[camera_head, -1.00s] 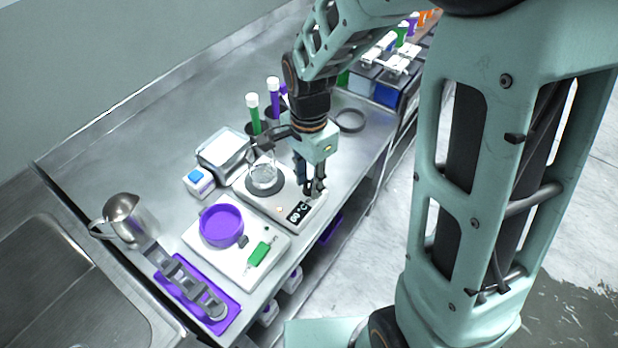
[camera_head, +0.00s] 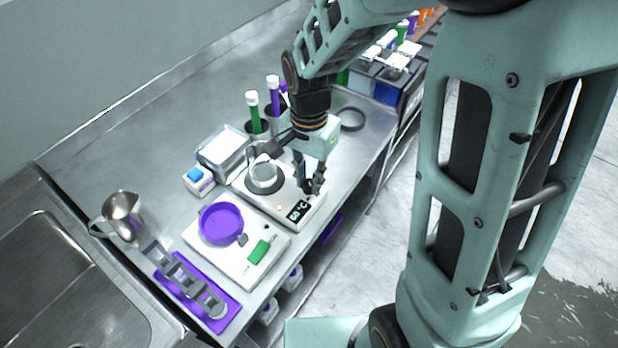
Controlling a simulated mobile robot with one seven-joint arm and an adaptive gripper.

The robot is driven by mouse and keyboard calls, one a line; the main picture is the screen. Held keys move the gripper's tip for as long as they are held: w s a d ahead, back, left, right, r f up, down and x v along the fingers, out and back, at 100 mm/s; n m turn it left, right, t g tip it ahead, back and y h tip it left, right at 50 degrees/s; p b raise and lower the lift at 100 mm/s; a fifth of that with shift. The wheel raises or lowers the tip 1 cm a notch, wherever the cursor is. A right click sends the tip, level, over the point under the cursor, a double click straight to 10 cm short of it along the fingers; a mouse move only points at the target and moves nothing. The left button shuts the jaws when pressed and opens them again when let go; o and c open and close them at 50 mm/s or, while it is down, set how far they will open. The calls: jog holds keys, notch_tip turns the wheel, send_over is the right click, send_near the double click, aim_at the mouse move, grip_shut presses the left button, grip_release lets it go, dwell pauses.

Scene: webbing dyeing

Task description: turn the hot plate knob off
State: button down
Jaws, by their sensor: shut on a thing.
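The hot plate (camera_head: 310,214) is a white unit on the steel bench, with a round dark heating disc and a small black display (camera_head: 298,211) that seems to read 60 °C. A clear glass beaker (camera_head: 264,174) stands on the disc. My gripper (camera_head: 313,190) points down at the hot plate's front right part, to the right of the display. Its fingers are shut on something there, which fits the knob. The knob itself is hidden behind the fingers, so its turn angle cannot be seen.
A white scale (camera_head: 226,262) with a purple bowl (camera_head: 221,223) stands left of the hot plate. A metal pitcher (camera_head: 124,215) and a purple tray (camera_head: 222,322) are further left. Tubes (camera_head: 254,112) stand behind; a dark ring (camera_head: 351,119) lies at the right.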

jog(key=n, duration=0.5)
jog(key=shift+n, duration=0.4)
jog(key=n+p, duration=0.1)
jog(key=n, duration=0.5)
jog(key=n+p, duration=0.1)
jog(key=n, duration=0.3)
jog(key=shift+r+n, duration=0.1)
jog(key=shift+n, duration=0.3)
jog(key=shift+n+p, duration=0.75)
jog(key=shift+n, duration=1.05)
jog(key=c, duration=1.8)
grip_release()
jog(key=shift+o, duration=0.2)
